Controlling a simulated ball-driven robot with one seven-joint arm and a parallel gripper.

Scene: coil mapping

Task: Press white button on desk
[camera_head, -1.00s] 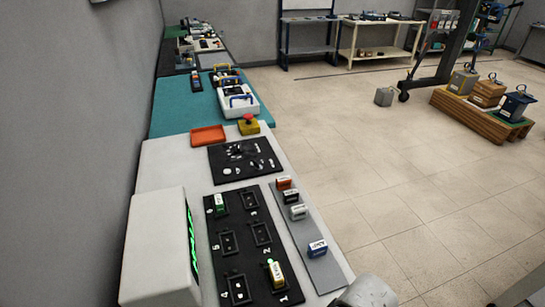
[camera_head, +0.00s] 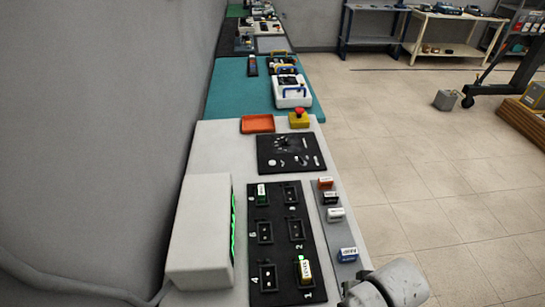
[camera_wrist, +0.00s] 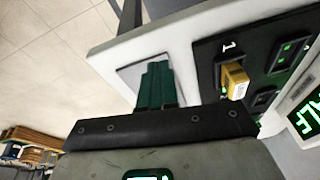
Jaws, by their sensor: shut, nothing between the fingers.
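The desk (camera_head: 200,150) runs along the left wall in the head view. On it lies a black panel (camera_head: 290,142) with a dial and small white parts. One small pale round spot (camera_head: 271,163) at its lower left looks like a white button, but it is too small to be sure. My gripper (camera_wrist: 158,84) shows in the wrist view with its green fingers shut and empty, over the desk's edge strip. In the head view only part of my arm shows at the bottom right; the fingers are hidden. The gripper is well nearer than the dial panel.
A black socket board (camera_head: 281,240) holds a yellow block (camera_head: 304,270) and a green-white block (camera_head: 262,193). Several small blocks stand on a grey strip (camera_head: 337,228). A white monitor box (camera_head: 200,230), orange tray (camera_head: 257,124) and red-topped yellow stop button (camera_head: 299,118) are nearby.

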